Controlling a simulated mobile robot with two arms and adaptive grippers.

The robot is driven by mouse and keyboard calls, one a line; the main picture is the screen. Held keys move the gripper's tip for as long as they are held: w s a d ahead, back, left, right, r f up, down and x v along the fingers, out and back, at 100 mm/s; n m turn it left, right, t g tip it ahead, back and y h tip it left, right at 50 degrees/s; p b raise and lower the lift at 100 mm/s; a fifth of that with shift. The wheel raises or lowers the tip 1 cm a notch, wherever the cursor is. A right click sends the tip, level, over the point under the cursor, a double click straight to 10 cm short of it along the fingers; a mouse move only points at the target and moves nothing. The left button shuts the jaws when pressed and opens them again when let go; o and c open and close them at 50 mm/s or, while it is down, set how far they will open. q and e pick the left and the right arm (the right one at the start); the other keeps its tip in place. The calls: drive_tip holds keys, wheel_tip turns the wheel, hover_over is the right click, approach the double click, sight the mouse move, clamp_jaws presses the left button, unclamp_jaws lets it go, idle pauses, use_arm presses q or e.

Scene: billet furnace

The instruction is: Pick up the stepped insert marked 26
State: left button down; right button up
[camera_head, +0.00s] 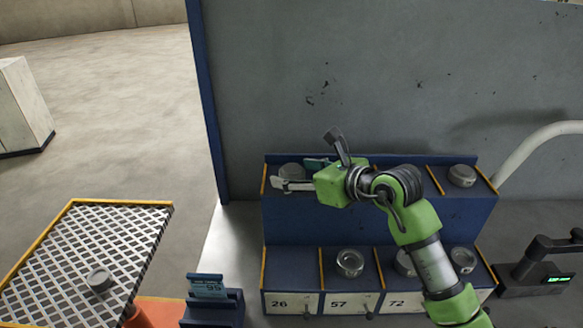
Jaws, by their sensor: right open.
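A blue two-tier rack (370,222) stands against the grey wall. Its lower front has labels 26 (279,303), 57 (338,303) and 72 (397,304); a further label is hidden by my arm. The lower bay above label 26 is empty. A round grey metal insert (291,171) sits in the upper-left bay, partly hidden by my right gripper; no mark on it is readable. My right gripper (304,160) is open, its fingers spread at that bay, one pointing left and one up. I cannot tell whether it touches the insert. My left gripper is out of view.
Other round inserts sit in the lower bays (349,262) and upper right (461,175). A mesh tray (150,215) at left holds a metal piece (98,279). A blue stand (212,309) with a tag and a scale-like device (540,270) flank the rack.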

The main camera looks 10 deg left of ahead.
drive_tip(key=shift+w+a+f, duration=0.1)
drive_tip(key=shift+w+f, duration=0.05)
drive_tip(key=c, duration=1.6)
drive_tip(key=shift+r, duration=0.2)
drive_tip(key=shift+c, duration=0.8)
